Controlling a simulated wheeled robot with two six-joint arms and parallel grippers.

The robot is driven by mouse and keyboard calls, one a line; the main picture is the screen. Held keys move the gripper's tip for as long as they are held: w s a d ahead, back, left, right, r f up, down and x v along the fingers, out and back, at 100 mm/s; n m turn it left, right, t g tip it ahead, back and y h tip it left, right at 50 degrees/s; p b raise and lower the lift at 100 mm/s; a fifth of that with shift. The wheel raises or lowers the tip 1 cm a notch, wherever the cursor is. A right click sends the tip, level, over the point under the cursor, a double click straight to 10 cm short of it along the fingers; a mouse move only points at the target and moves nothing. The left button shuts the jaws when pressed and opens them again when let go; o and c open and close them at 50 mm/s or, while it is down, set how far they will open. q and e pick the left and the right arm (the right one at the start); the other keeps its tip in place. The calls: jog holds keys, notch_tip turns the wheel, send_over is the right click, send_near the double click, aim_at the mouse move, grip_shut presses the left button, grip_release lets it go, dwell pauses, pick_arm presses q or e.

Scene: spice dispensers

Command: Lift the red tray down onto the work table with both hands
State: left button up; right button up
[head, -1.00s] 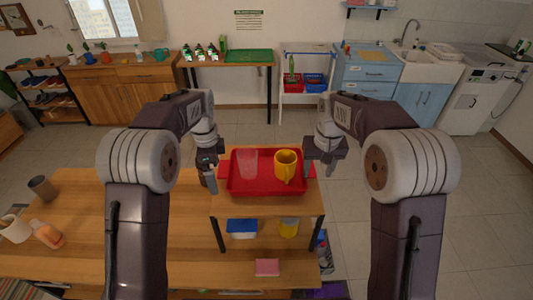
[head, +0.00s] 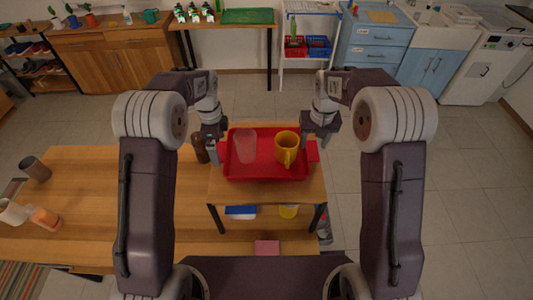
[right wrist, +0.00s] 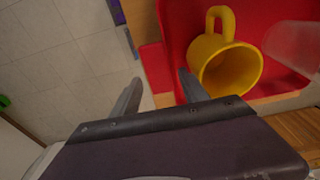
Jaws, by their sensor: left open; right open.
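The red tray (head: 265,173) rests on a small raised wooden shelf (head: 230,192) on the work table (head: 120,220). My left gripper (head: 213,150) is open at the tray's left edge. My right gripper (head: 319,140) is open just beyond the tray's right handle (head: 313,151). In the right wrist view, the right gripper's spread fingers (right wrist: 160,95) are near the red handle (right wrist: 157,68), with nothing held. I cannot tell if either gripper touches the tray.
A brown bottle (head: 200,150) stands left of the shelf. Blue (head: 240,212) and yellow (head: 288,211) containers sit under it, and a pink block (head: 267,247) lies in front. Cups (head: 35,169) stand at the table's far left; the middle of the table is bare.

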pick_arm(q)
jog(key=shift+s+f, duration=0.3)
jog(key=shift+f, duration=0.2)
jog(key=shift+s+f, duration=0.25)
jog(key=shift+f, duration=0.25)
pick_arm(e)
jog(key=shift+s+f, duration=0.2)
jog(key=shift+f, duration=0.3)
jog(key=shift+s+f, duration=0.2)
jog(key=shift+f, duration=0.3)
pick_arm(q)
jog(key=shift+w+f, duration=0.25)
jog(key=shift+w, duration=0.1)
pick_arm(e)
jog(key=shift+w+f, duration=0.2)
jog(key=shift+w, duration=0.15)
pick_arm(q)
jog(key=shift+s+r, duration=0.1)
jog(key=shift+s, duration=0.05)
jog(key=c, duration=1.2)
pick_arm(e)
jog(key=shift+s, duration=0.15)
grip_shut()
pick_arm(q)
jog(key=c, duration=0.4)
pick_arm(e)
jog(key=shift+r, duration=0.1)
